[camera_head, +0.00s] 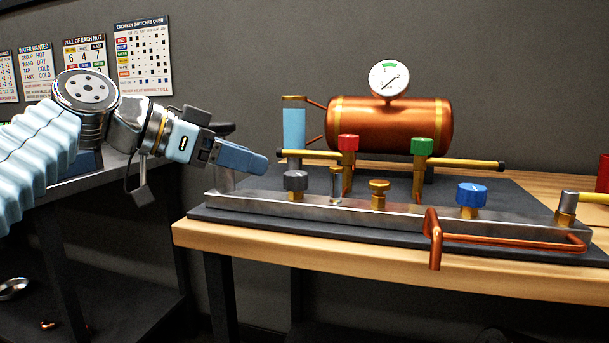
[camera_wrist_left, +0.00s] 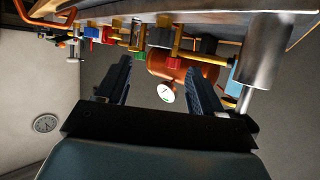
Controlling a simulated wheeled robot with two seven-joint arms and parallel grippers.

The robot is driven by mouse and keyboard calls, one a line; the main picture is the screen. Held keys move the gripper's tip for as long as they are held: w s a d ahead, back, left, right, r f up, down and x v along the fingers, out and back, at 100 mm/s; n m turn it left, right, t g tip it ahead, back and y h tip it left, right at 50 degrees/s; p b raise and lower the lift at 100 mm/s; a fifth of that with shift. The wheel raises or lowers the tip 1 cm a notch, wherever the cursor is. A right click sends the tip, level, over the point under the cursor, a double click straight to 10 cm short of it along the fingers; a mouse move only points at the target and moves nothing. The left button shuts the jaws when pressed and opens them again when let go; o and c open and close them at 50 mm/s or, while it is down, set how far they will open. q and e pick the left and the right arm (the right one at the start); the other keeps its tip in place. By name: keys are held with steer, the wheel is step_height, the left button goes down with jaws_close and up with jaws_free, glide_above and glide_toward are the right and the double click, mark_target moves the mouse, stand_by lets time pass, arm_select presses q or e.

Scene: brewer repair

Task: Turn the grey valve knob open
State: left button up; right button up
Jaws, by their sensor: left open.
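The grey valve knob (camera_head: 295,180) sits on a brass stem at the left end of a metal manifold bar (camera_head: 340,208) on the bench. My left gripper (camera_head: 262,163) is up and to the left of the knob, apart from it, with its blue fingers pointing right. In the left wrist view my left gripper (camera_wrist_left: 162,82) shows two fingers spread apart with nothing held between them. That view is upside down, and I cannot tell the grey knob surely among the fittings there. My right gripper is not in view.
Behind the knob stand a light blue cylinder (camera_head: 294,127), a red knob (camera_head: 348,143), a green knob (camera_head: 422,146) and a copper boiler (camera_head: 390,125) with a gauge (camera_head: 389,78). A brass knob (camera_head: 379,188), blue knob (camera_head: 471,195) and copper pipe (camera_head: 433,240) are further right.

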mark_target(292, 173)
arm_select(q)
steer(key=x, duration=1)
steer(key=shift+w+f, duration=0.1)
steer(key=shift+f, duration=0.05)
steer(key=c, duration=1)
steer(key=shift+o, duration=0.2)
